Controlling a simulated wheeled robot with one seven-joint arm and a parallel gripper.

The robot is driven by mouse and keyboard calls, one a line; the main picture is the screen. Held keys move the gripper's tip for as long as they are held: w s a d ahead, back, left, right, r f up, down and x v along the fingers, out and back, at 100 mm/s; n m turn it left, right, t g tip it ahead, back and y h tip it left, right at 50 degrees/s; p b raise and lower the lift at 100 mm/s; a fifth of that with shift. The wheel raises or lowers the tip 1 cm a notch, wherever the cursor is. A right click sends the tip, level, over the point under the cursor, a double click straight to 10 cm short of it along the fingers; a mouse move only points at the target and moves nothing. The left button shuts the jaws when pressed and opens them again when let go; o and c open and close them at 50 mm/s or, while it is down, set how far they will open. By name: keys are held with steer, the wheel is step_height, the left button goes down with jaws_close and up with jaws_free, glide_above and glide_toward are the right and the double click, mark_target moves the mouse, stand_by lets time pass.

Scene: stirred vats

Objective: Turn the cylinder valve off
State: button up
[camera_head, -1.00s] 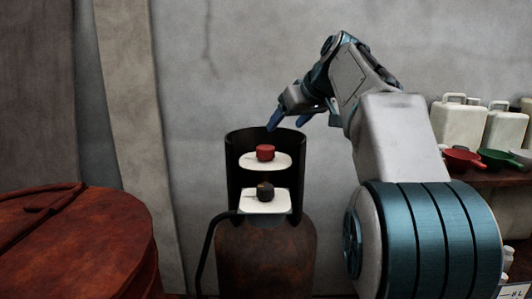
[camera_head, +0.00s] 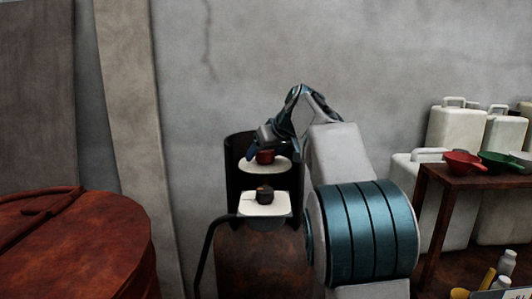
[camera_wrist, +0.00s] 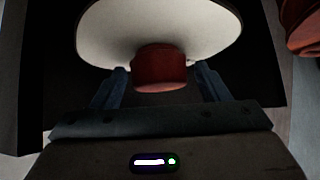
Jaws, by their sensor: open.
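A rusty brown cylinder (camera_head: 260,262) stands against the wall with a black open-fronted collar (camera_head: 235,185) on top. Inside the collar, a red knob (camera_head: 265,158) sits at an upper white plate (camera_head: 280,166). A black knob (camera_head: 265,195) sits at a lower white plate (camera_head: 281,209). My gripper (camera_head: 252,153) is at the red knob, inside the collar's upper part. In the wrist view my open fingers lie on either side of the red knob (camera_wrist: 160,68), with gaps visible. The black knob is out of the wrist view.
A rusty round vat lid (camera_head: 75,245) is at the left. At the right a brown shelf (camera_head: 450,178) holds a red funnel (camera_head: 463,162) and a green funnel (camera_head: 500,161). Pale jugs (camera_head: 457,127) stand behind. The collar walls leave little room around my gripper.

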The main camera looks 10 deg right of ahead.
steer(key=c, duration=1)
